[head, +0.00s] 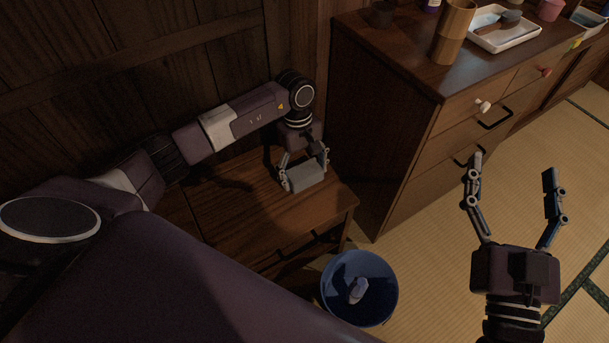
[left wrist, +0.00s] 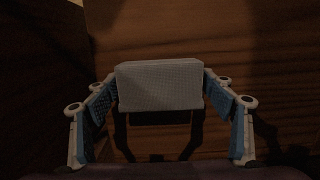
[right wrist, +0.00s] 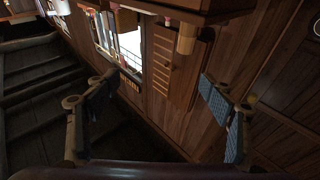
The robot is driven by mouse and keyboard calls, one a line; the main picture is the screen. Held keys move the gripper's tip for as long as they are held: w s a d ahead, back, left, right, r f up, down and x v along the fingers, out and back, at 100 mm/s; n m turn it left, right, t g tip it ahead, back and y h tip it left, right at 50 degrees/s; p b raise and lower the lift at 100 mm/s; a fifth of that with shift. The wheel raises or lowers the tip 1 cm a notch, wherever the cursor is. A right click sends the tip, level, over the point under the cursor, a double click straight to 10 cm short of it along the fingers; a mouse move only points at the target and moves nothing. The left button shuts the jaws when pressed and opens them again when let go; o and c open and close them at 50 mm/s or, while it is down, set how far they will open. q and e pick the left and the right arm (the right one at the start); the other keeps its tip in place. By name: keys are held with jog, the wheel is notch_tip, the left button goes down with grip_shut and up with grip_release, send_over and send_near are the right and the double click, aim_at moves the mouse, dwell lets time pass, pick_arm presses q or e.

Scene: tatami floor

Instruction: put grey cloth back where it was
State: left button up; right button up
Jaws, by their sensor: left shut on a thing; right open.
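The grey cloth (head: 307,177) is a folded, block-like piece over the low wooden table (head: 240,208). My left gripper (head: 304,168) is shut on it. In the left wrist view the grey cloth (left wrist: 160,85) sits between both fingers, above the wooden surface; I cannot tell whether it touches the wood. My right gripper (head: 515,185) is open and empty, over the tatami to the right. Its spread fingers also show in the right wrist view (right wrist: 155,115) with nothing between them.
A blue bucket (head: 336,308) with a pale object (head: 358,291) inside stands on the floor in front of the low table. A wooden drawer cabinet (head: 400,120) stands right of the table, bearing a wooden cup (head: 454,32) and a white tray (head: 505,40). Tatami at right is clear.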

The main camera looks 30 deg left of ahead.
pick_arm(q)
jog(key=shift+f, duration=0.25)
pick_arm(e)
jog(key=shift+s+r+t, duration=0.1)
jog(key=shift+r+t, duration=0.2)
jog(key=shift+r, duration=0.15)
pick_arm(q)
jog(key=shift+f, duration=0.1)
jog(key=o, duration=1.1)
pick_arm(e)
jog(key=shift+s+r+y, duration=0.2)
jog(key=shift+r+y, duration=0.1)
jog(key=shift+r, duration=0.45)
